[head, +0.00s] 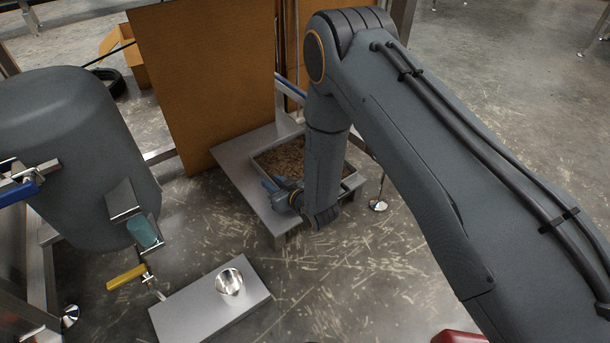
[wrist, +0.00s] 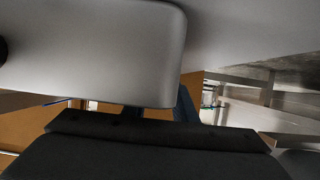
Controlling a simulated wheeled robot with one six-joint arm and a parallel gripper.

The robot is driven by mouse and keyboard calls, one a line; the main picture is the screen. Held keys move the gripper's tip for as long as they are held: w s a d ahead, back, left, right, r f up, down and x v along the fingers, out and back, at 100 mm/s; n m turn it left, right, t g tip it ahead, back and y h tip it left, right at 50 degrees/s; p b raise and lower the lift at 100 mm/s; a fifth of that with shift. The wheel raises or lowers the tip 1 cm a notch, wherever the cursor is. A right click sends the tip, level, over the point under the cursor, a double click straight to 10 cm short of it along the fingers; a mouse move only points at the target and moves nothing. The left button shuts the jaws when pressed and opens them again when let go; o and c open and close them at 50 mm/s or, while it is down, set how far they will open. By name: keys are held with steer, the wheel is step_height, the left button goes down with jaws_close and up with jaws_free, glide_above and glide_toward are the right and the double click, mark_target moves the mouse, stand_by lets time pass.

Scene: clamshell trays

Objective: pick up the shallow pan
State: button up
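A small shiny round metal vessel (head: 229,281) sits on a low grey slab (head: 186,308) at the bottom of the head view. It is the only pan-like thing I can make out, and I cannot tell for sure that it is the shallow pan. My gripper (head: 272,185) is low over the left part of a metal stand (head: 236,178), up and to the right of that vessel and well apart from it. Its small blue tips point left; their gap is not clear. In the wrist view a pale grey rounded surface fills the upper left and hides most of the scene.
The stand has a recessed bed of brown grains (head: 283,157). A brown board (head: 205,80) stands behind it. A large grey drum (head: 70,150) is at the left, with a yellow-handled tool (head: 127,277) below. A red object (head: 458,337) shows at the bottom edge. Scuffed floor lies between.

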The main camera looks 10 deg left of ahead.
steer(key=shift+w+a+f, duration=0.15)
steer(key=shift+w+a, duration=0.15)
jaws_close()
